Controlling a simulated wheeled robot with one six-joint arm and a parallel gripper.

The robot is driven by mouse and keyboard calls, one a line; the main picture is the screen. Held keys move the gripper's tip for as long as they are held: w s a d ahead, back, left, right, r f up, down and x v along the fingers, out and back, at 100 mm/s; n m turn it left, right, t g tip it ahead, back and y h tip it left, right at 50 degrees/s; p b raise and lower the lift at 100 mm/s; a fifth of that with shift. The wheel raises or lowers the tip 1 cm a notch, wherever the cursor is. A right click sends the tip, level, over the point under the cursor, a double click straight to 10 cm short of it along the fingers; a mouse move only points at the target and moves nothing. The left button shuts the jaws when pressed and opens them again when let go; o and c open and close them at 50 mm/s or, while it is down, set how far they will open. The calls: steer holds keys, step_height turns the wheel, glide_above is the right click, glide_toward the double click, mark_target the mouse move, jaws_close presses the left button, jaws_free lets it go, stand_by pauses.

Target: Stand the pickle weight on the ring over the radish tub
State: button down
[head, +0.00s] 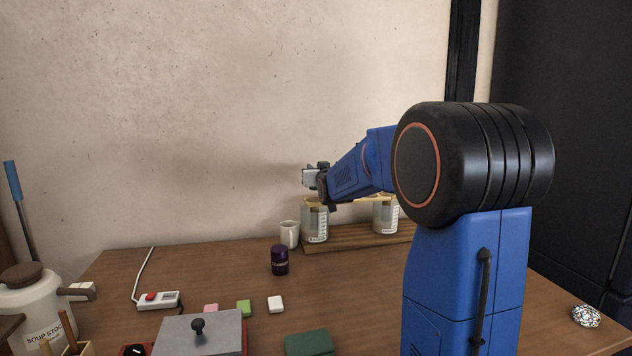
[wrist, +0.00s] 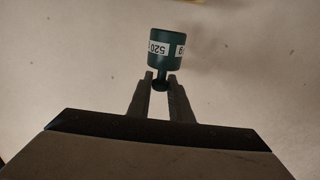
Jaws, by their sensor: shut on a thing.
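The left tub (head: 315,224) and right tub (head: 385,218) stand under a light wooden rack (head: 346,200). The rings are too small to make out, and I cannot tell which tub holds radish.
A dark purple jar-like object (head: 279,261) and a white mug (head: 289,234) stand near the left tub. Coloured blocks (head: 244,307), a grey plate with a black knob (head: 203,335) and a stock pot (head: 36,310) are in front.

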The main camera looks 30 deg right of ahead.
steer(key=shift+a+f, duration=0.1)
steer(key=shift+f, duration=1.7)
steer(key=shift+f, duration=0.15)
steer(key=c, duration=1.6)
jaws_free()
steer(key=shift+s, duration=0.2)
steer(key=v, duration=1.1)
steer(key=shift+s+a+r, duration=0.1)
steer(key=shift+s+r, duration=0.1)
steer(key=shift+s, duration=0.1)
